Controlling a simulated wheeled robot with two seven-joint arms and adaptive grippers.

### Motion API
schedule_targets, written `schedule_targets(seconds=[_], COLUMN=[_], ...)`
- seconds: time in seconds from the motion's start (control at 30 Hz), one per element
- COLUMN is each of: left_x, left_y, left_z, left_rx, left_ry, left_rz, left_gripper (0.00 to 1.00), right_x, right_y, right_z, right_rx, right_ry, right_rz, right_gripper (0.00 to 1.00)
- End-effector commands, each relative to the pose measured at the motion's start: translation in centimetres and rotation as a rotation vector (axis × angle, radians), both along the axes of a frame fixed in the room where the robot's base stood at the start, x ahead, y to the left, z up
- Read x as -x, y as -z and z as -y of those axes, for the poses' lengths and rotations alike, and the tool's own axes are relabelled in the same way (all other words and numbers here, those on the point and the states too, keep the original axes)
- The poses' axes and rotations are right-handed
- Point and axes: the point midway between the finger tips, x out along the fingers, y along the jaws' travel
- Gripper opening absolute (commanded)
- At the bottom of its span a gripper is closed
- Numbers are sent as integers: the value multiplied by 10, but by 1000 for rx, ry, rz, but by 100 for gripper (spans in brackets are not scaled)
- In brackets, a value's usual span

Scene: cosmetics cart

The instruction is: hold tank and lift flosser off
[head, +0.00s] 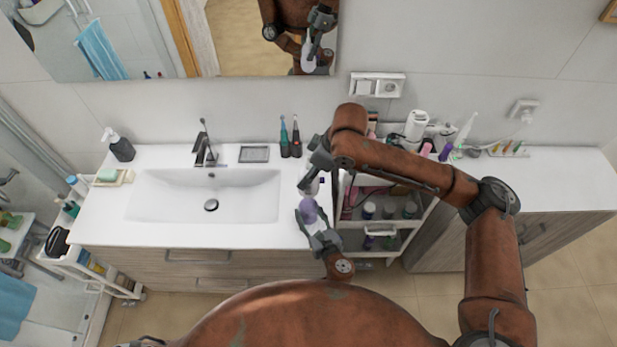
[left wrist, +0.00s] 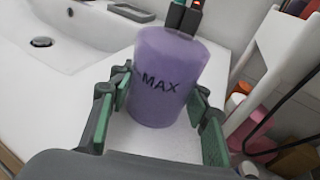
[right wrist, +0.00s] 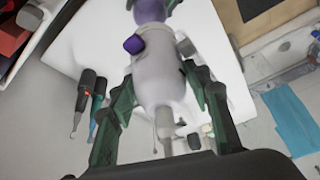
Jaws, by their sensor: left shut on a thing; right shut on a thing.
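The tank (left wrist: 165,80) is a purple translucent cup marked MAX, upright in the left wrist view. My left gripper (head: 316,226) is shut around its sides at the counter's right end; the tank also shows in the head view (head: 308,210). No flosser body sits on its rim in the left wrist view. The flosser (right wrist: 160,80) is a white body with a purple button and a narrow nozzle. My right gripper (right wrist: 165,95) is shut on it, one finger on each side. In the head view, my right gripper and arm partly hide the flosser (head: 309,185).
The sink (head: 205,195) is to the left. A white cart (head: 398,222) with bottles stands close on the right. The counter between sink and grippers is clear.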

Motion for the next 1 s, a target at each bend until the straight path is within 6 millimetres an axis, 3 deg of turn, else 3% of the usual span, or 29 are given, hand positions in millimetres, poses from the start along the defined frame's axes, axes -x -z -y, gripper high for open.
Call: schedule_targets(seconds=[0.13,0.17,0.43,0.77,1.0], left_x=[0,0,0,4,36], left_y=[0,0,0,0,-7], left_z=[0,0,0,2,16], left_rx=[0,0,0,1,2], left_ry=[0,0,0,1,2], left_rz=[0,0,0,-1,-2], left_gripper=[20,46,65,65,65], right_x=[0,0,0,0,0], right_y=[-1,-1,0,0,0], right_z=[0,0,0,0,0], right_rx=[-1,-1,-1,-1,-1], right_ry=[0,0,0,0,0], right_rz=[1,1,1,1,1], right_gripper=[18,18,18,18,18])
